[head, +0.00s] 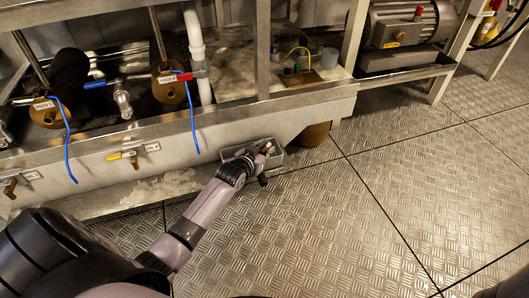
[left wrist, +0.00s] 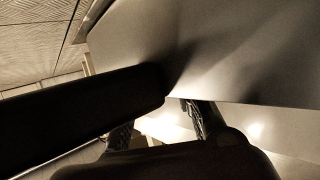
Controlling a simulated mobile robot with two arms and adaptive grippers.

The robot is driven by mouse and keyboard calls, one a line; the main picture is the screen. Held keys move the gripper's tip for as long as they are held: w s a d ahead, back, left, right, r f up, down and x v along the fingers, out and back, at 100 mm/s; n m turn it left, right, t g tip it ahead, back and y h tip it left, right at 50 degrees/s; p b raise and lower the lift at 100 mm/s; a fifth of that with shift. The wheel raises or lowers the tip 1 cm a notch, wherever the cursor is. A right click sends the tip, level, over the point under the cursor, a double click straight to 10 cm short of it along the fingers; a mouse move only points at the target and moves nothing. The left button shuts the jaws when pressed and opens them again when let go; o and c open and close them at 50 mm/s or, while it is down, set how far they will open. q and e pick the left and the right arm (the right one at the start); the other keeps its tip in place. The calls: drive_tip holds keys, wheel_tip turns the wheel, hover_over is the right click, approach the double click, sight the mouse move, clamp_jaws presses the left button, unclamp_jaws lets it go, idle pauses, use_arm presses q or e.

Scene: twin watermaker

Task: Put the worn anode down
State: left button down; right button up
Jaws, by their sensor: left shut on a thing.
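My left gripper (head: 264,150) is low beside the front of the steel bench, at a small grey metal tray (head: 279,162). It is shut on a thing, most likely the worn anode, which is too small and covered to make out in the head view. In the left wrist view, a dark, blunt-ended bar (left wrist: 75,112) lies across the left half, by the fingers (left wrist: 158,128). It looks like the held anode, but it is in deep shadow. I cannot tell whether it touches the tray. My right gripper is not in view.
A steel bench front (head: 190,140) with brass valves and hanging blue ties runs along the left. A brown round container (head: 315,135) stands under the bench, right of the tray. A motor (head: 400,25) sits at the back right. The chequered metal floor (head: 400,180) is clear.

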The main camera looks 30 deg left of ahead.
use_arm(q)
drive_tip(key=shift+f, duration=0.45)
drive_tip(key=c, duration=1.4)
unclamp_jaws()
drive_tip(key=shift+s+f, duration=0.1)
drive_tip(key=shift+f, duration=0.1)
drive_tip(key=shift+o, duration=0.2)
drive_tip(key=shift+d, duration=0.1)
